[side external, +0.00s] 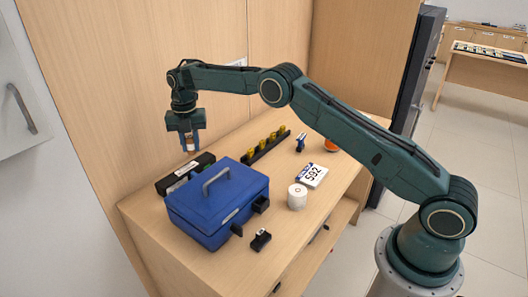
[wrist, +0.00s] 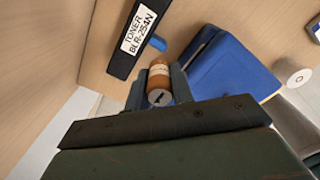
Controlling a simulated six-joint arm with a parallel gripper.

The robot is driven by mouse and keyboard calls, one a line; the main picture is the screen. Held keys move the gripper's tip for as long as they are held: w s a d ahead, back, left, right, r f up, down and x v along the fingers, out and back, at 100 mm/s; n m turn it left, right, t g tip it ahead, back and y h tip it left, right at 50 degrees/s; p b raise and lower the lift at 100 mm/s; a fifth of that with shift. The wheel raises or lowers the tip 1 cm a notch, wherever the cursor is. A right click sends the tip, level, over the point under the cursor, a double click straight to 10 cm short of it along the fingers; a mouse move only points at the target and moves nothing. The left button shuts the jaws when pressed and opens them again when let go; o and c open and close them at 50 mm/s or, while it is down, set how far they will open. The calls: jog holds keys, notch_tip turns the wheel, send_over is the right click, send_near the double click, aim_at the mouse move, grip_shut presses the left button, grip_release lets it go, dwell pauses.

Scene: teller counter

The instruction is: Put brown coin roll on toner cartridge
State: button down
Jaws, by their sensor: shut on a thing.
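My gripper (side external: 191,149) is shut on the brown coin roll (side external: 190,142), which shows between the two fingers. In the wrist view the roll (wrist: 159,77) is brown with a pale paper band and a grey end facing the camera. The toner cartridge (side external: 178,178) is a long black block with a white label, lying on the counter behind the blue box. In the wrist view the cartridge (wrist: 122,65) lies above and left of the roll, its label reading TONER. The roll is held above the counter, apart from the cartridge in the wrist view.
A blue cash box (side external: 215,205) with a grey handle stands right beside the cartridge. A black rack (side external: 265,146) with yellow pieces, a white roll (side external: 297,197), a number plate (side external: 312,175) and a small black item (side external: 261,240) are on the counter. A wooden wall rises behind.

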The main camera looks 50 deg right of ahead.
aim_at(189, 136)
jog(key=shift+f, duration=1.3)
jog(key=shift+f, duration=0.15)
jog(key=shift+f, duration=2.55)
jog(key=shift+f, duration=0.1)
jog(key=c, duration=1.2)
grip_release()
notch_tip(189, 136, up, 12)
jog(key=shift+f, duration=0.15)
jog(key=shift+r, duration=0.3)
